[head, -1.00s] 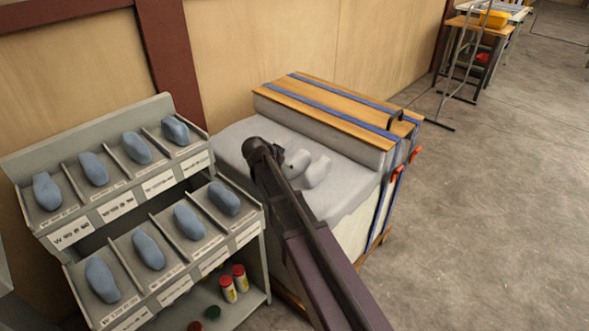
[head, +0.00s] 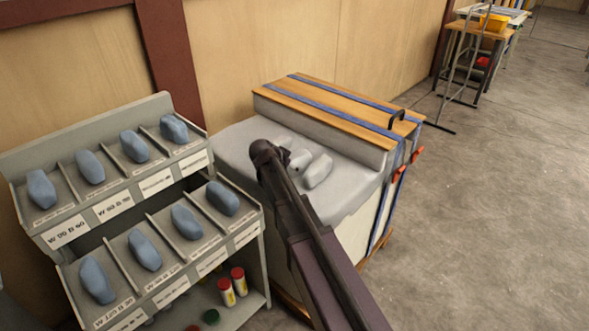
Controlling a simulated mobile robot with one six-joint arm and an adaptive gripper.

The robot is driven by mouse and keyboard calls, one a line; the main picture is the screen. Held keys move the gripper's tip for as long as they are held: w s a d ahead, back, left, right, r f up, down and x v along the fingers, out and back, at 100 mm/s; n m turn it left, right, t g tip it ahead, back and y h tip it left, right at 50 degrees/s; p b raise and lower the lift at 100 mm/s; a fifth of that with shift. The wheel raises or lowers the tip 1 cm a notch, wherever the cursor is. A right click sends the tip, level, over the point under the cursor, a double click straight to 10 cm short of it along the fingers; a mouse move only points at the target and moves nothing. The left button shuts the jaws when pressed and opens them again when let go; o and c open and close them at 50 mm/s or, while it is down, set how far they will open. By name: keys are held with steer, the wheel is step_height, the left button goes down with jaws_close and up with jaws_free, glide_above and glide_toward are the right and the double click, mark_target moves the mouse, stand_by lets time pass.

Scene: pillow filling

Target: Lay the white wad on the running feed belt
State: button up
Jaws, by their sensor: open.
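A whitish wad (head: 318,171) lies on the pale grey top of a strapped bale (head: 237,137). A smaller pale piece (head: 300,160) shows close beside it, between it and the dark end of my arm, and another pale lump (head: 283,143) is behind. My gripper (head: 281,163) is at the arm's dark end, over the bale top just left of the wad. It is open, with nothing seen held. Its fingers are small and partly hidden by the arm, so contact cannot be told. No running feed belt can be made out.
A grey two-tier rack (head: 95,215) with several blue lumps in labelled slots stands at left, close to the bale. Red-capped bottles (head: 239,281) sit on its lower shelf. A wooden board (head: 335,105) with blue straps covers the bale's back. Open floor lies right.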

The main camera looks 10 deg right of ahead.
steer(key=shift+b+x, duration=0.35)
steer(key=shift+x, duration=0.5)
steer(key=c, duration=1.2)
steer(key=shift+r, duration=0.2)
step_height(320, 180, up, 10)
steer(key=p, duration=1)
steer(key=shift+f, duration=0.15)
